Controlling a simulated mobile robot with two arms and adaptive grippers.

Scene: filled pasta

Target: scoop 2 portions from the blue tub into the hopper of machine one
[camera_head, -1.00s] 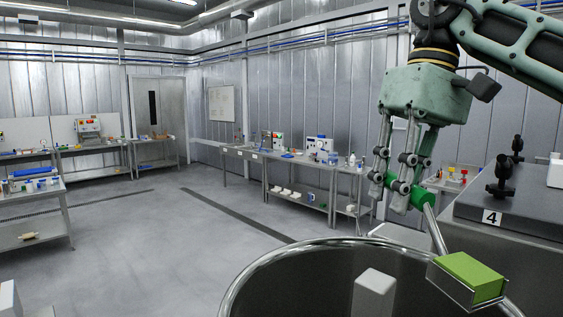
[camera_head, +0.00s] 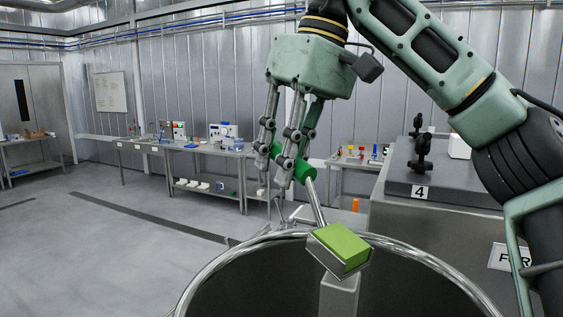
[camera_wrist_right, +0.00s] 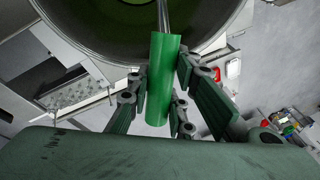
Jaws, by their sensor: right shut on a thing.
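My right gripper (camera_head: 282,168) is shut on the green handle of a scoop (camera_head: 307,172). The handle also shows between the fingers in the right wrist view (camera_wrist_right: 160,75). The scoop's steel rod slants down to a square metal pan that holds a light green block of filling (camera_head: 344,246). The pan is above a large round steel vessel (camera_head: 210,262), over a pale grey post (camera_head: 340,295) inside it. I cannot tell whether this vessel is the hopper of machine one. The blue tub is not in view, nor is my left gripper.
A grey machine top marked 4 (camera_head: 420,191) stands right of the vessel, with black knobs (camera_head: 422,160). A partly hidden sign (camera_head: 507,257) is at the right. Benches with small items (camera_head: 205,146) line the back wall. The floor at left is clear.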

